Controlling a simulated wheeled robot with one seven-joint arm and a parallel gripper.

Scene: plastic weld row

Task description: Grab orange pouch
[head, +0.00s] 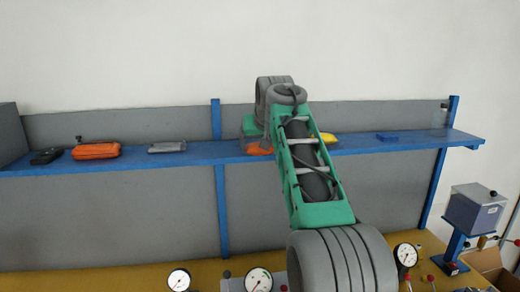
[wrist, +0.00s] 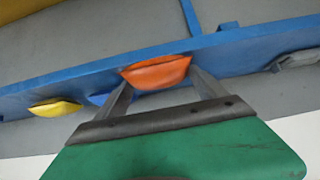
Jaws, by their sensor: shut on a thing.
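The orange pouch (wrist: 157,73) is between the two fingers of my gripper (wrist: 160,80) in the wrist view, with a finger against each end. My gripper is shut on it. In the head view only a small part of the orange pouch (head: 258,149) shows at the blue shelf, below the green hand; my arm hides the rest and the fingers. I cannot tell whether the pouch still touches the shelf. A second orange item (head: 96,151), a rounded case, lies farther left on the shelf.
The blue shelf (head: 220,153) also holds a black item (head: 46,156), a grey item (head: 167,147), a yellow pouch (head: 328,139) and a blue item (head: 387,137). A blue upright (head: 222,210) stands below the shelf. Gauges (head: 258,281) stand on the yellow bench below.

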